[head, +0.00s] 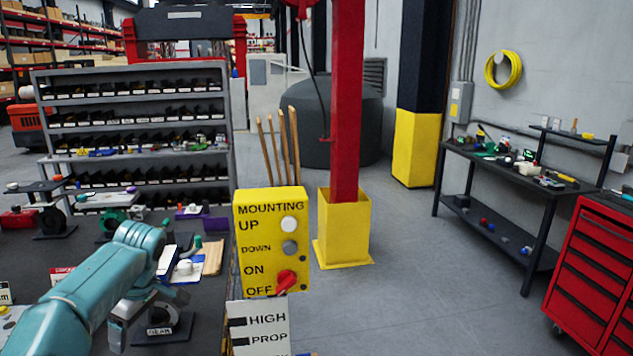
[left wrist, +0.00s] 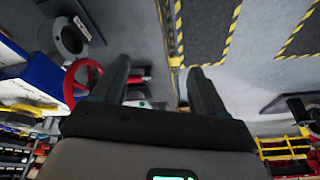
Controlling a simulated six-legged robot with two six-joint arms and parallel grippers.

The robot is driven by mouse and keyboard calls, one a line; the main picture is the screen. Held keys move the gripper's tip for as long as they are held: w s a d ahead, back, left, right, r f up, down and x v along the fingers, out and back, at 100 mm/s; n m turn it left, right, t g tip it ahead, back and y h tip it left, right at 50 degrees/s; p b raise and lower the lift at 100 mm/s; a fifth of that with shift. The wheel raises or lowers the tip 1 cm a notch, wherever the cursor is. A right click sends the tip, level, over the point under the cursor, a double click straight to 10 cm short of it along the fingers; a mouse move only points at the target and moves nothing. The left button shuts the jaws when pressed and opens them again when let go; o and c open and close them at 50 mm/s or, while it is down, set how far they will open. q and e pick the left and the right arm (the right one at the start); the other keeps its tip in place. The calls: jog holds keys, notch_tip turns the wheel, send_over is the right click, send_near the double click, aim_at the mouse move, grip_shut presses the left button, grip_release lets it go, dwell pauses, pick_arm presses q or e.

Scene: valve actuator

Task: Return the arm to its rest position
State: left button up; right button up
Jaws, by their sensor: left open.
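My left arm (head: 85,290) comes in from the lower left in the head view, bent over the dark workbench. My right gripper is in neither view.
A yellow control box (head: 270,240) with buttons and a red knob stands right of the arm, above a white HIGH/PROP panel (head: 258,328). Parts lie on the workbench (head: 35,262). Shelves (head: 140,72) stand behind.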

pick_arm(q)
jog(key=s+d+f+m+h+b, duration=0.1)
jog(key=s+d+f+m+h, duration=0.15)
jog(key=d+f, duration=0.55)
jog(key=s+d+f+m+h+b, duration=0.1)
jog(key=d+f+m, duration=0.25)
jog(key=f, duration=0.85)
jog(key=s+d+f+m+h+b, duration=0.15)
jog(key=d+f+m, duration=0.3)
jog(key=f, duration=0.55)
jog(key=s+d+f+m+h, duration=0.1)
jog(key=s+d+f, duration=0.2)
jog(key=s, duration=0.4)
jog(key=s+d+f+m+h+b, duration=0.1)
jog(key=s+d+f, duration=0.2)
jog(key=s, duration=0.5)
jog(key=s+d+f+m+b, duration=0.1)
jog(key=s+d+f, duration=0.3)
jog(key=s, duration=0.4)
jog(key=shift+f+m+h, duration=0.4)
jog(key=shift+m, duration=0.05)
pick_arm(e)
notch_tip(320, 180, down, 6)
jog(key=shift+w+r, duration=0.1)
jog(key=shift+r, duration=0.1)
pick_arm(q)
jog(key=shift+d, duration=0.1)
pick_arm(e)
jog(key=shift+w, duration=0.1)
